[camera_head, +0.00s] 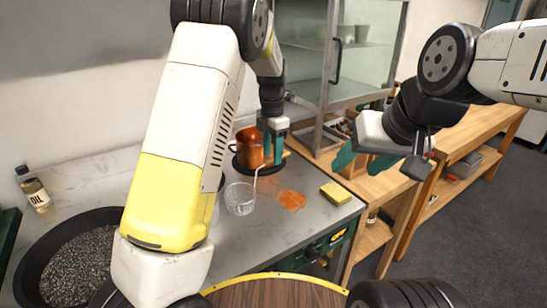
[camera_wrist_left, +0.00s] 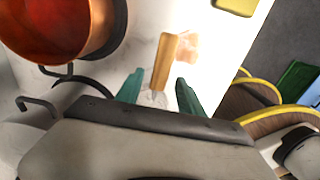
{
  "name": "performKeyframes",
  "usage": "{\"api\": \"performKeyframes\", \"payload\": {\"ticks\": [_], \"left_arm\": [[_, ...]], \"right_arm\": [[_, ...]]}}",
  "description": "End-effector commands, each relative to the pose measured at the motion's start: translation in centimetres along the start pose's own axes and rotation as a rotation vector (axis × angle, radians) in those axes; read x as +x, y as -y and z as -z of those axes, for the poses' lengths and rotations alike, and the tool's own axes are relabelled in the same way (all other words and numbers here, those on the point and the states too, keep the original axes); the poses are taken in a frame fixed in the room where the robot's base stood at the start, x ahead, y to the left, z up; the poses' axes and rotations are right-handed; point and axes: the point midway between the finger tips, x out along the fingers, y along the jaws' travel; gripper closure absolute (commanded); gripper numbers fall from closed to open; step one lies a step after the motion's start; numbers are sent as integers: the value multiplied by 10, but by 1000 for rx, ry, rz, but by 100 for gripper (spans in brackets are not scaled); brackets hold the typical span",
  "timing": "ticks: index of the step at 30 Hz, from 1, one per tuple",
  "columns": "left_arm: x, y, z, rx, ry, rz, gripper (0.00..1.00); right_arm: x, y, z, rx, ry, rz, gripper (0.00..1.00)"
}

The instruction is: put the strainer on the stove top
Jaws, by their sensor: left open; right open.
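No strainer can be made out for sure. A wooden handle (camera_wrist_left: 165,62) with a thin metal end lies between the fingers of my left gripper (camera_wrist_left: 158,92) in the left wrist view; what it belongs to is hidden. That gripper (camera_head: 273,150) is open and points down in the head view, in front of a copper-coloured pot (camera_head: 249,148). The pot also shows in the left wrist view (camera_wrist_left: 75,30), left of the fingers. It stands at a black ring (camera_head: 238,168) on the grey stove top (camera_head: 262,212). My right gripper (camera_head: 364,162) is open and empty, right of the stove.
A clear glass (camera_head: 239,199) with a straw, an orange stain (camera_head: 291,200) and a yellow sponge (camera_head: 336,194) are on the grey surface. A large black pan (camera_head: 31,265) of dark grains and an oil bottle (camera_head: 36,194) are at left. A glass cabinet (camera_head: 345,60) stands behind.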

Motion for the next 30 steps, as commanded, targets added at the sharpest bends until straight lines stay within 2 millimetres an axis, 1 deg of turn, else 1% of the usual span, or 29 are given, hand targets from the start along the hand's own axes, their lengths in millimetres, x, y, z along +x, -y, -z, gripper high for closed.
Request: {"api": "performKeyframes", "payload": {"ticks": [1,6,11,14,17,20,21,23,24,26,27,30], "left_arm": [[-12,-1,0,0,3,-3,55],[-44,0,0,1,1,-3,55],[-61,0,0,0,-1,-2,55],[-70,0,6,26,11,2,55],[-85,3,24,133,56,5,55],[-106,12,56,335,130,-9,55],[-116,17,70,437,163,-27,55],[-129,28,92,597,206,-64,55],[-136,36,106,707,229,-95,55],[-146,50,127,869,256,-151,55],[-152,59,140,978,267,-196,55],[-162,85,173,1250,263,-320,55]], "right_arm": [[0,0,0,0,0,0,42],[0,0,0,0,0,0,42],[0,0,0,0,0,0,42],[0,0,0,0,0,0,42],[0,0,0,0,0,0,42],[0,0,0,0,0,0,42],[0,0,0,0,0,0,42],[0,0,0,0,0,0,42],[0,0,0,0,0,0,42],[0,0,0,0,0,0,42],[0,0,0,0,0,0,42],[0,0,0,0,0,0,42]]}}
